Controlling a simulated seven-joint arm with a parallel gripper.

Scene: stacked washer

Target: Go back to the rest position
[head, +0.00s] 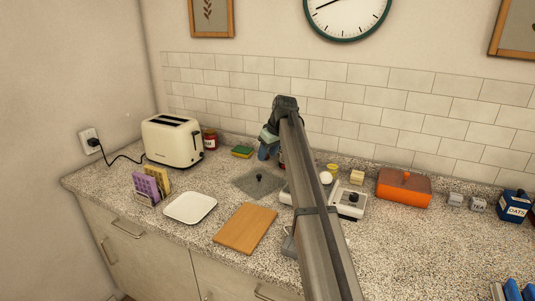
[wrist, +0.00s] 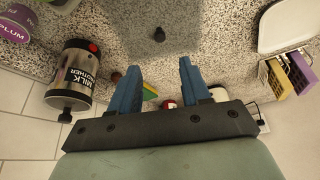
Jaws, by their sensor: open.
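My gripper (head: 268,146) is raised over the back of the counter in the head view, left of the long arm link that crosses the middle. In the wrist view my gripper (wrist: 158,72) shows two blue fingers spread apart, with nothing between them. The arm hides part of the counter's middle in the head view.
A toaster (head: 173,141), white plate (head: 190,207) and wooden board (head: 245,228) lie left of the arm. An orange box (head: 404,188) and oats canister (head: 513,207) stand right. A milk frother (wrist: 76,78) is beside my gripper in the wrist view.

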